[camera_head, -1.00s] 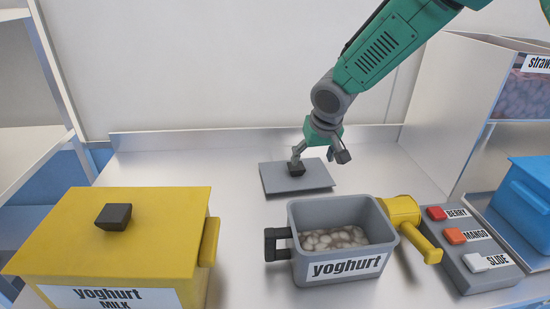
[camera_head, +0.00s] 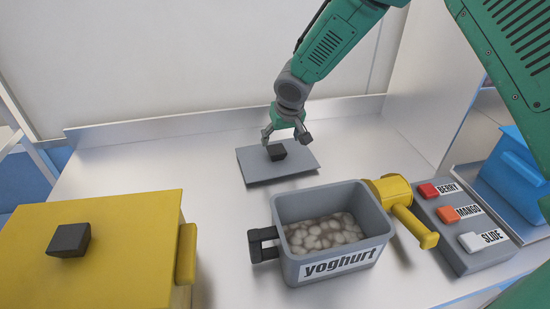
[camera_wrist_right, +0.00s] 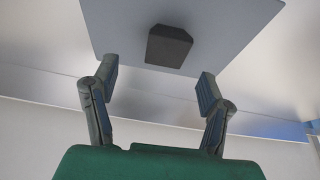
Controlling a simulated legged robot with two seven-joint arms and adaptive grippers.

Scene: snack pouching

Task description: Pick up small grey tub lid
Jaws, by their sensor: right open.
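The small grey tub lid (camera_head: 265,173) lies flat on the metal counter behind the grey tub, with a dark square knob (camera_head: 277,153) on top. My right gripper (camera_head: 286,137) is open just behind and above the knob in the head view. In the right wrist view the lid (camera_wrist_right: 215,45) and its knob (camera_wrist_right: 168,46) are ahead of the open fingertips (camera_wrist_right: 158,88), with nothing between the fingers. The knob is in line with the gap between them. My left gripper is not visible.
A yellow handled part (camera_head: 400,200) adjoins the grey tub. A button panel (camera_head: 465,235) and a blue bin (camera_head: 515,175) stand right. The counter left of the lid is clear.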

